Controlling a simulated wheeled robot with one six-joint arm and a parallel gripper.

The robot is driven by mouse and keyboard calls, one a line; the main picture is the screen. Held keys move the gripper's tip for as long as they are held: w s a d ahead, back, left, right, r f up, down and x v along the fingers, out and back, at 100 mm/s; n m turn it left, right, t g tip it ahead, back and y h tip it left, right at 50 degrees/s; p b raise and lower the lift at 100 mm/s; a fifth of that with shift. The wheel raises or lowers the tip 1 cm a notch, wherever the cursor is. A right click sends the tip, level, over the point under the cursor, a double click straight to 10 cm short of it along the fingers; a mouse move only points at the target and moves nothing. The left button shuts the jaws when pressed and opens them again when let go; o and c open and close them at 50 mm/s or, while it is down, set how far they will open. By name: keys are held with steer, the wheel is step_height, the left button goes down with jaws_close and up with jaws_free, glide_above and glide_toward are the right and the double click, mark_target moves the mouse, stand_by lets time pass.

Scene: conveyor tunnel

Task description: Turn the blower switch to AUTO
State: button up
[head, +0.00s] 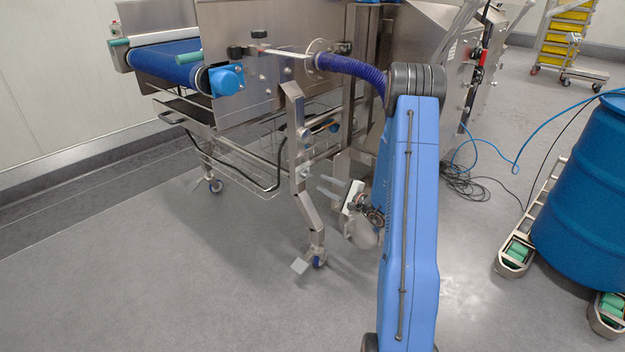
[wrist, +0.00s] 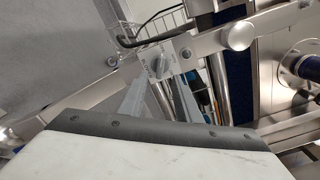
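A small grey switch plate with a rotary knob (wrist: 158,63) is on a metal bar of the machine in the wrist view, just beyond my fingertips. The lettering around the knob is too small to read, so I cannot tell its setting. I cannot make the switch out clearly in the head view. My gripper (head: 321,184) is low beside the machine's bent metal leg (head: 301,170), its two fingers pointing left with a gap between them. In the wrist view my gripper (wrist: 160,88) is open and empty, with the knob ahead of the gap and apart from it.
The conveyor's blue belt (head: 165,60) and blue motor (head: 226,80) are at upper left, above a wire rack (head: 235,160). A purple hose (head: 350,68) runs near my arm. A blue drum (head: 585,190) stands at right. Cables (head: 465,185) lie behind. The front-left floor is clear.

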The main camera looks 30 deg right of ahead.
mark_target(309, 176)
steer(key=x, duration=0.7)
jaws_close()
